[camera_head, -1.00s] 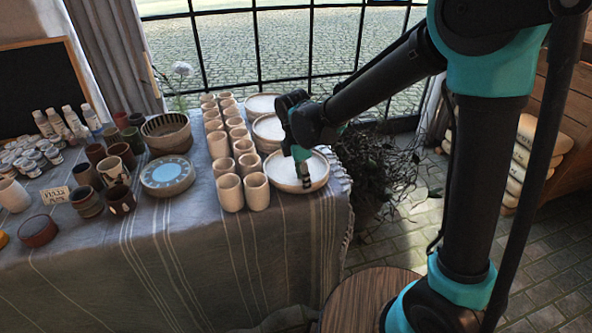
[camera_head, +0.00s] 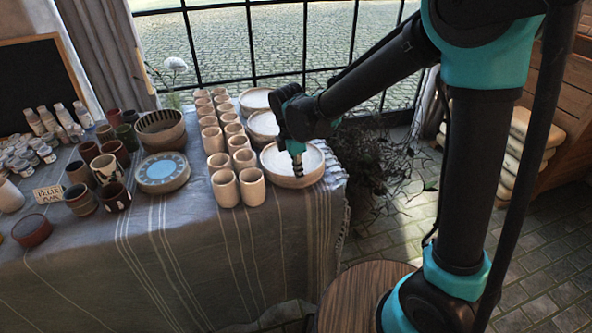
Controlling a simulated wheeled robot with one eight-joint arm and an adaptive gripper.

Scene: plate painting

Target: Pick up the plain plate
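Three plain whitish plates stand in a column at the table's right side. The nearest plain plate (camera_head: 280,167) has a raised rim. A second plain plate (camera_head: 263,123) is behind it, and a third (camera_head: 256,98) is farther back. My gripper (camera_head: 298,172) points down at the nearest plate, over the right part of its inside by the rim. The fingers look narrow and close together; whether they are open or shut, or touch the rim, I cannot tell. The arm covers part of the second plate's right side.
Rows of plain cups (camera_head: 225,187) stand close on the plates' left. A blue patterned plate (camera_head: 162,172), a striped bowl (camera_head: 161,130) and painted cups (camera_head: 107,170) are farther left. A dark plant (camera_head: 375,165) is beyond the table's right edge.

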